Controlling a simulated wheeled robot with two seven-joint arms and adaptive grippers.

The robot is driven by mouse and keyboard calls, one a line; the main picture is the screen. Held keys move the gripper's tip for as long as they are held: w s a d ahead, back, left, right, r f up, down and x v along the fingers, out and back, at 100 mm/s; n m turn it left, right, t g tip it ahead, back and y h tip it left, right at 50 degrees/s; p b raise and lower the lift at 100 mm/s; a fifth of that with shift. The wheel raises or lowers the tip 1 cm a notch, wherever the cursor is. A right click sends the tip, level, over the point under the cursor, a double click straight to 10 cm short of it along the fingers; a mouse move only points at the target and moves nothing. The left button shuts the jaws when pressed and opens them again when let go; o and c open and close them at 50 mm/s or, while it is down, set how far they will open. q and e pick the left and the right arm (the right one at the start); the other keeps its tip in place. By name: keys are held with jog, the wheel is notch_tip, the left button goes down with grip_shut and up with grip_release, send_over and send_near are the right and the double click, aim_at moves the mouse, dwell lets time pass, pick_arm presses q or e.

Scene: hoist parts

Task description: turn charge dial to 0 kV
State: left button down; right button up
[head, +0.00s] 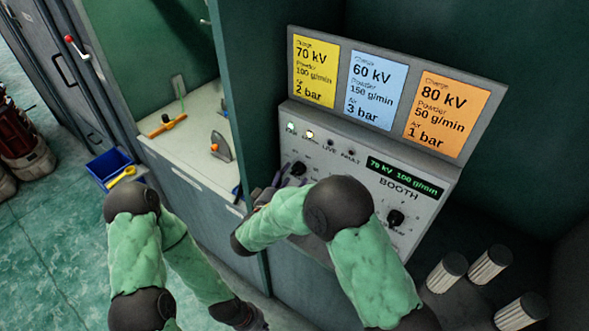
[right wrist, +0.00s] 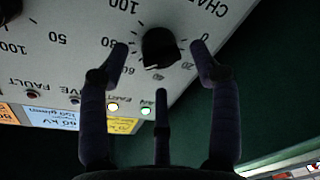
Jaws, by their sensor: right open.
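The charge dial (head: 298,168) is a black knob on the sloped grey booth panel (head: 345,152). In the right wrist view the charge dial (right wrist: 160,47) sits inside a scale marked from 0 to 100, seen upside down; I cannot read its pointer surely. My right gripper (head: 274,188) is at the dial. In the right wrist view its open fingers (right wrist: 161,62) stand either side of the knob, with gaps, and a third finger points at it from below. The green display (head: 404,178) reads about 70 kV and 100 g/min. My left gripper (head: 252,318) hangs low, its fingers unclear.
Yellow, blue and orange setting cards (head: 376,88) stand above the panel. Another black knob (head: 395,217) is at the panel's right. Grey ribbed cylinders (head: 487,265) stand at the lower right. A side counter (head: 190,140) holds small tools; a blue bin (head: 109,165) is left of it.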

jog(key=shift+p+x, duration=0.35)
jog(key=shift+x, duration=0.95)
jog(key=shift+c, duration=0.3)
jog(key=c, duration=1.1)
